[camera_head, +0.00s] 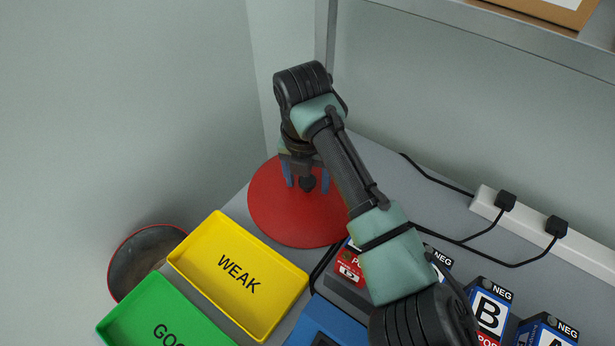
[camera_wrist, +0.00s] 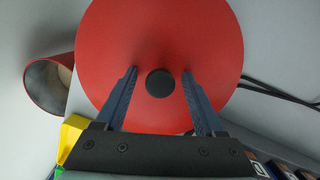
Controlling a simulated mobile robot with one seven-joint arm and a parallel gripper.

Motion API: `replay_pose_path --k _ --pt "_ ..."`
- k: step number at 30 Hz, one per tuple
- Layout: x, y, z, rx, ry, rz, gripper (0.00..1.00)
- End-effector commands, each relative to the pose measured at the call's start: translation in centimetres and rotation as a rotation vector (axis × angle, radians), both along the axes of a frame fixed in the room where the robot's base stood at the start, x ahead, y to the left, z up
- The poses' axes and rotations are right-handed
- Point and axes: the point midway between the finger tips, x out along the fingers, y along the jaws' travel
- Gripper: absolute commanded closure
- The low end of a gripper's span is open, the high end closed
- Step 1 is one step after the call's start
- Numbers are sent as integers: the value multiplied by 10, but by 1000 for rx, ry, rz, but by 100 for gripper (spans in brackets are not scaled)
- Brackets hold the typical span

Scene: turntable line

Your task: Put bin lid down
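The bin lid (camera_head: 275,222) is a flat red disc with a black knob (camera_head: 307,185). It appears to lie flat on the grey table's back left corner. My gripper (camera_head: 306,178) points down over the lid. In the wrist view, the lid (camera_wrist: 115,45) fills the upper middle, and its knob (camera_wrist: 160,83) sits between my two fingers (camera_wrist: 160,73). The fingers are spread, with a gap on each side of the knob. The bin (camera_head: 140,262), round with a red rim, stands left of the table and lower; it also shows in the wrist view (camera_wrist: 47,85).
A yellow WEAK tray (camera_head: 215,257) and a green tray (camera_head: 150,310) lie along the table's left side. A blue item (camera_head: 335,325) and several labelled battery boxes (camera_head: 490,310) stand at the front and right. A power strip (camera_head: 540,232) with cables lies behind them. A shelf crosses above.

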Motion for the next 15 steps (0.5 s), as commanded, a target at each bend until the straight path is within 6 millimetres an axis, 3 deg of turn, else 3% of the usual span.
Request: replay_pose_path --k 7,15 --pt "0 0 9 1 -1 1 29" --pt "-5 2 55 -1 -3 1 29"
